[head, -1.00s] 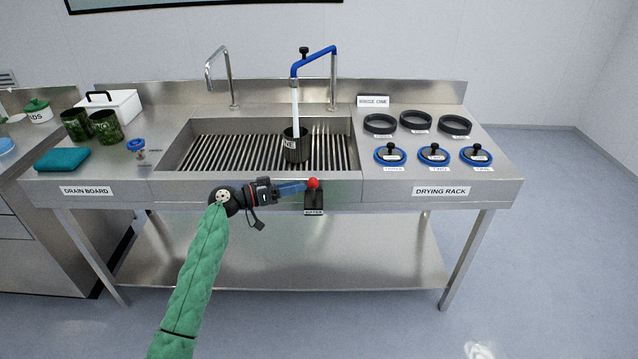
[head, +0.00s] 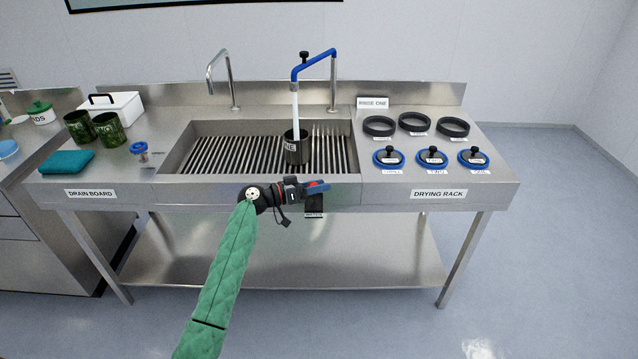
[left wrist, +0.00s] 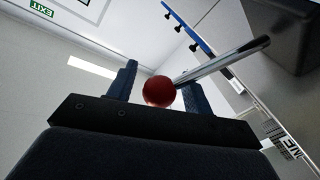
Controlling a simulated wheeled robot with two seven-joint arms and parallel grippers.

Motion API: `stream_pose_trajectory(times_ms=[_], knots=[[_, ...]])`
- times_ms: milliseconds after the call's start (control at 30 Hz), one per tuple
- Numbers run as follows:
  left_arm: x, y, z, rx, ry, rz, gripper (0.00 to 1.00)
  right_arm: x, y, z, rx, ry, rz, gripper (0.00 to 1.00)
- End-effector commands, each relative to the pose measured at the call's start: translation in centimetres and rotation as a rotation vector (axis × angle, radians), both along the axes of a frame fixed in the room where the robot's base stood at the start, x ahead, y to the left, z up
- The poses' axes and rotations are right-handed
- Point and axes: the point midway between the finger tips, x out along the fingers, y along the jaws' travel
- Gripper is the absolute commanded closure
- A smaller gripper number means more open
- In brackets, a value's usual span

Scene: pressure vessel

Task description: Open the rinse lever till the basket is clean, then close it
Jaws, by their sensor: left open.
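The rinse lever has a red ball knob (head: 313,184) in front of the sink's front edge, partly hidden by my gripper. In the left wrist view the red knob (left wrist: 159,91) and its metal rod (left wrist: 222,62) show. My left gripper (head: 317,187) is open at the knob. In the wrist view, the ball sits between its two blue fingers (left wrist: 160,88), close to the right one; I cannot tell whether they touch. The basket (head: 297,153), a dark labelled cylinder, stands on the sink's slats. A white water stream (head: 296,113) falls into it from the blue tap (head: 314,62).
The steel sink (head: 170,165) has a slatted floor. Black rings (head: 414,121) and blue-rimmed lids (head: 431,157) lie on the drying rack at right.

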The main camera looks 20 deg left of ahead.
Motion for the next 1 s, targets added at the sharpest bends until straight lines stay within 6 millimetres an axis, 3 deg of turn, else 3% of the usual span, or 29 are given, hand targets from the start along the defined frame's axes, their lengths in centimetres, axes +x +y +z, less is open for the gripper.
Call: stream_pose_trajectory(times_ms=[367, 400, 667, 1000], knots=[[0.26, -0.39, -0.06, 0.001, 0.001, 0.0, 0.49, -0.11, -0.11, -0.61, -0.002, -0.003, 0.001, 0.64], [0.26, -0.39, -0.06, 0.001, 0.001, 0.0, 0.51, -0.1, -0.12, -0.59, -0.002, -0.003, 0.001, 0.64], [0.22, -0.43, -0.08, 0.0, 0.001, -0.001, 1.0, -0.16, -0.12, -0.59, -0.002, -0.002, 0.001, 0.64], [0.61, -0.39, 0.01, -0.01, 0.039, -0.003, 1.0, -0.02, -0.08, -0.49, -0.001, -0.002, 0.001, 0.64]])
